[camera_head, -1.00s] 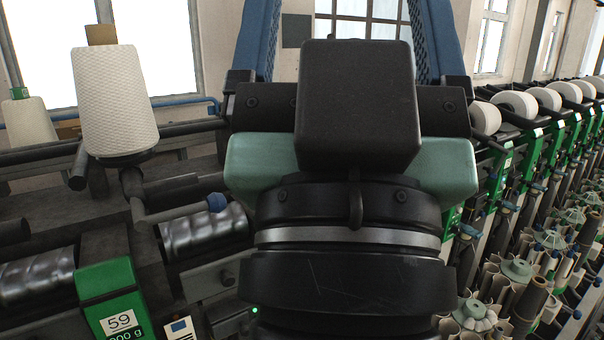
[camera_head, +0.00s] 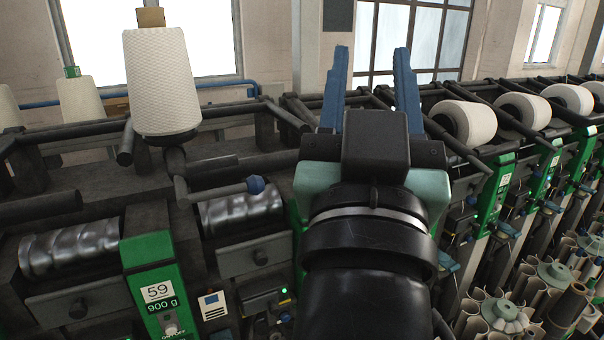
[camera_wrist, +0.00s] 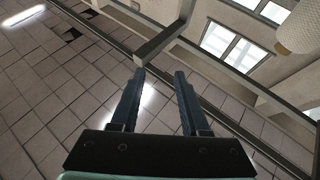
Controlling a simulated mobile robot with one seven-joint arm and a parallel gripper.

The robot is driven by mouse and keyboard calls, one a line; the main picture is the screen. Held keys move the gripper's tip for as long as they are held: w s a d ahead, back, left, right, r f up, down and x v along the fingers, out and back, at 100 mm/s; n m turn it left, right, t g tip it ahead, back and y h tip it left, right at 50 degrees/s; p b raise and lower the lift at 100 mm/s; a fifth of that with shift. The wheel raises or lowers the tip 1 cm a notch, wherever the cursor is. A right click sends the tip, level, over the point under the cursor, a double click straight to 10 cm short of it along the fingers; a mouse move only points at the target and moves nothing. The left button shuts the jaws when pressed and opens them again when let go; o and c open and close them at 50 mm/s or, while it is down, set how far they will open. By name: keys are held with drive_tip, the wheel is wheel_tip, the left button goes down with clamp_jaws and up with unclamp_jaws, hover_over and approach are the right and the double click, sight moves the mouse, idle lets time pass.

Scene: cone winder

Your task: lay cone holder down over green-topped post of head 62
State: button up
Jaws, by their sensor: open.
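My gripper (camera_head: 372,55) is in the middle of the head view, pointing away from the camera with its two blue fingers apart and nothing between them. The gripper and wrist hide the stretch of machine right of head 59. Neither its cone holder nor its green-topped post can be picked out for certain. Head 59's green panel (camera_head: 157,290) is readable at lower left.
A white cone (camera_head: 161,80) stands upright at upper left, above a blue-knobbed handle (camera_head: 256,185). White cones (camera_head: 466,122) lie in a row at right, above green panels (camera_head: 492,197). Fluted tube magazines (camera_head: 497,312) fill the lower right. A pale cone (camera_wrist: 298,27) shows in the wrist view.

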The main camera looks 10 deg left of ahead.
drive_tip(key=w+a+f+g, duration=0.1)
drive_tip(key=w+f+g, duration=0.4)
drive_tip(key=f, duration=0.4)
drive_tip(key=n+g+h+p, duration=0.2)
drive_tip(key=n+h, duration=0.2)
drive_tip(key=h, duration=0.8)
approach(226, 191)
drive_tip(key=p+x, duration=0.5)
drive_tip(key=x, duration=0.4)
drive_tip(key=shift+w+a, duration=0.1)
drive_tip(key=shift+w, duration=0.15)
drive_tip(key=shift+w+d+p, duration=0.3)
drive_tip(key=shift+w+p, duration=0.05)
drive_tip(key=shift+w, duration=0.1)
